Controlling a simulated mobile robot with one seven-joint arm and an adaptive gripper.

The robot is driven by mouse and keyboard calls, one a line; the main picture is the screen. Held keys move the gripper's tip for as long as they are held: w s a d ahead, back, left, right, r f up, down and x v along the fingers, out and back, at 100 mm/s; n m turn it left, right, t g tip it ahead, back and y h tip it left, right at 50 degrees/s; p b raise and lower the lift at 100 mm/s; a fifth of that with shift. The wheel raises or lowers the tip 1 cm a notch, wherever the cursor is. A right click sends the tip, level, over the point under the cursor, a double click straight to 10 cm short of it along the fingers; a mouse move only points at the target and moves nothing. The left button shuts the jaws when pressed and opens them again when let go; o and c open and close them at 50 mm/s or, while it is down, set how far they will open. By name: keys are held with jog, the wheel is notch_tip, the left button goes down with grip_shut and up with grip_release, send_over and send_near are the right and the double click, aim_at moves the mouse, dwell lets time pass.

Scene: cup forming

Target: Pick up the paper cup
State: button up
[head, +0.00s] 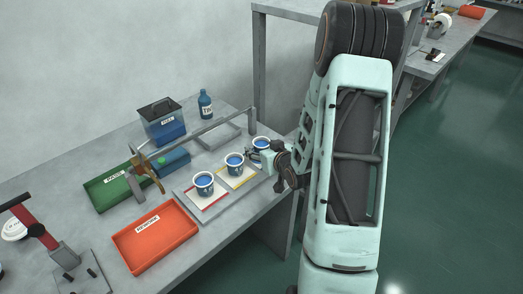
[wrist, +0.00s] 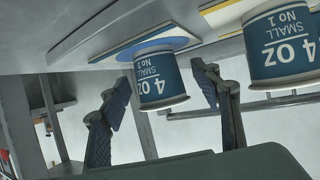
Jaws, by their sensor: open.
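Three blue-and-white paper cups stand on a grey tray (head: 215,205) in the head view: a near-left cup (head: 203,182) on a red-edged card, a middle cup (head: 235,161) on a yellow-edged card, and a far-right cup (head: 261,142). My gripper (head: 256,153) is beside the far-right cup and partly covers it. In the wrist view, which looks upside down, my open gripper (wrist: 168,100) has one finger on each side of a "4 oz" cup (wrist: 163,88) on a blue-marked card. Gaps show at both sides. A second cup (wrist: 280,42) stands outside the right finger.
A red-orange tray (head: 155,238) and a green tray (head: 108,188) lie on the grey bench. A blue device (head: 174,161) with a metal rail, a dark-lidded box (head: 163,122) and a blue bottle (head: 205,104) stand behind. The middle cup is close to my gripper.

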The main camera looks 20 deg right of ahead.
jog(key=shift+w+f, duration=0.15)
jog(key=shift+w, duration=0.1)
jog(key=shift+c, duration=0.7)
jog(key=c, duration=0.8)
